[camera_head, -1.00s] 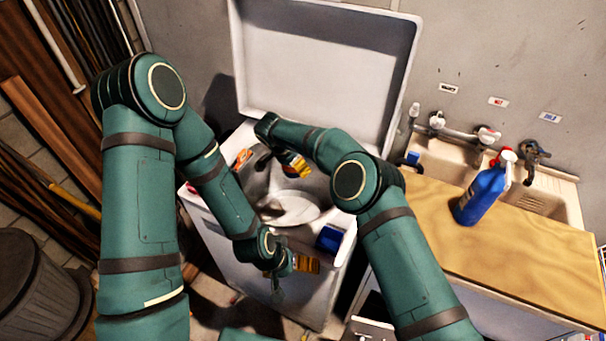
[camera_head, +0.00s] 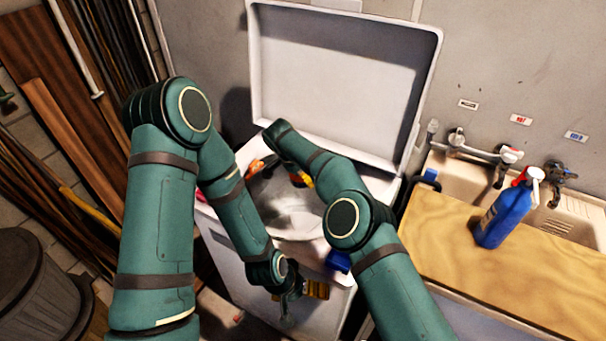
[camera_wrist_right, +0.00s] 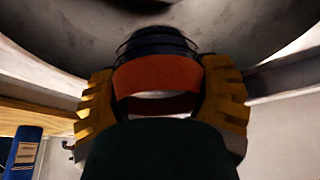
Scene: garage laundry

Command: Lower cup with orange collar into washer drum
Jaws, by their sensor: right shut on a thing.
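The cup with the orange collar (camera_wrist_right: 155,73) shows in the right wrist view, between the yellow finger pads of my right gripper (camera_wrist_right: 163,98). The gripper is shut on it. In the head view my right gripper (camera_head: 301,179) is at the drum opening, mostly hidden by its own arm, and the cup cannot be made out there. The washer drum (camera_head: 283,205) is a grey bowl under the raised lid; its wall curves close behind the cup in the wrist view. My left gripper (camera_head: 301,290) hangs at the washer's front, side-on; its opening cannot be judged.
The washer lid (camera_head: 345,75) stands open at the back. An orange item (camera_head: 256,166) and a blue item (camera_head: 338,262) are at the washer's rim. A blue spray bottle (camera_head: 505,220) stands on the wooden counter (camera_head: 450,240) at right, beside the sink.

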